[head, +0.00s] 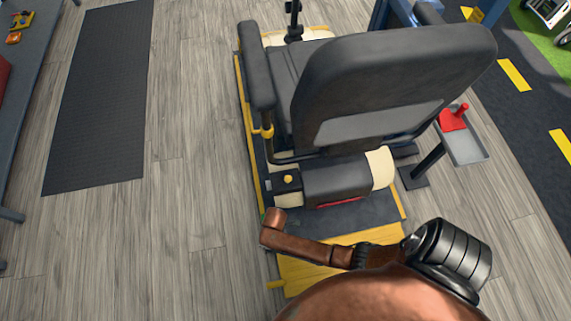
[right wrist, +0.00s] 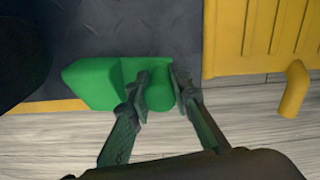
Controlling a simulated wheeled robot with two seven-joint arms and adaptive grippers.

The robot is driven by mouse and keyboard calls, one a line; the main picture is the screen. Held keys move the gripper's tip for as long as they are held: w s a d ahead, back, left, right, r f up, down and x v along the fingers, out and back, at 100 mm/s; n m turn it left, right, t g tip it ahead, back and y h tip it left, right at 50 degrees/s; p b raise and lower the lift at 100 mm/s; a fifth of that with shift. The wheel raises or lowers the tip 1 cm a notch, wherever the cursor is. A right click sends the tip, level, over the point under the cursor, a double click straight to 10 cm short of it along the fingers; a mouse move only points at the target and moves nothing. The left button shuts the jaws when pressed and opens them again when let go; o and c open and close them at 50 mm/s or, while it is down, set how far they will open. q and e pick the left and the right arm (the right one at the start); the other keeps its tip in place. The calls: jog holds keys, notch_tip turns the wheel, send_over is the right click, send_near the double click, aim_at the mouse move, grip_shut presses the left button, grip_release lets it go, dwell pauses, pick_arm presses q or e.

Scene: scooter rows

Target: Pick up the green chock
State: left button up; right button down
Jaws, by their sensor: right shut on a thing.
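The green chock (right wrist: 98,84) is a bright green wedge in the right wrist view, left of and behind my fingers. It lies at the yellow-edged border of a dark patterned plate (right wrist: 120,28). My right gripper (right wrist: 160,82) is shut on the green chock, with a finger on each side of its narrower part. Whether the chock is clear of the plate cannot be told. My left gripper is in no view.
A dark-seated scooter (head: 395,75) stands on the yellow-edged platform. A yellow ramp (head: 300,272) is at its near end and shows as a yellow panel (right wrist: 255,40) in the wrist view. A grey tray (head: 468,147) with a red item is at right.

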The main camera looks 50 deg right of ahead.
jog(key=w+a+b, duration=0.1)
jog(key=w+a, duration=0.3)
jog(key=a, duration=0.1)
jog(key=w+a+b, duration=0.2)
jog(key=w+a, duration=0.2)
jog(key=a, duration=0.2)
jog(key=w+a+b, duration=0.2)
jog(key=w+a, duration=0.2)
jog(key=a, duration=0.1)
jog(key=shift+w+a+f, duration=0.2)
jog(key=shift+a, duration=0.1)
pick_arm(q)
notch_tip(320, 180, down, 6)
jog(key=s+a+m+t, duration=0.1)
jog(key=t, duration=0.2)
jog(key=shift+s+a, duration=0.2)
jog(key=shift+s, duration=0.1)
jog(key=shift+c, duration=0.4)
pick_arm(e)
jog(key=w+a, duration=0.4)
jog(key=a, duration=0.1)
jog(key=shift+a+r, duration=0.15)
jog(key=shift+r, duration=0.1)
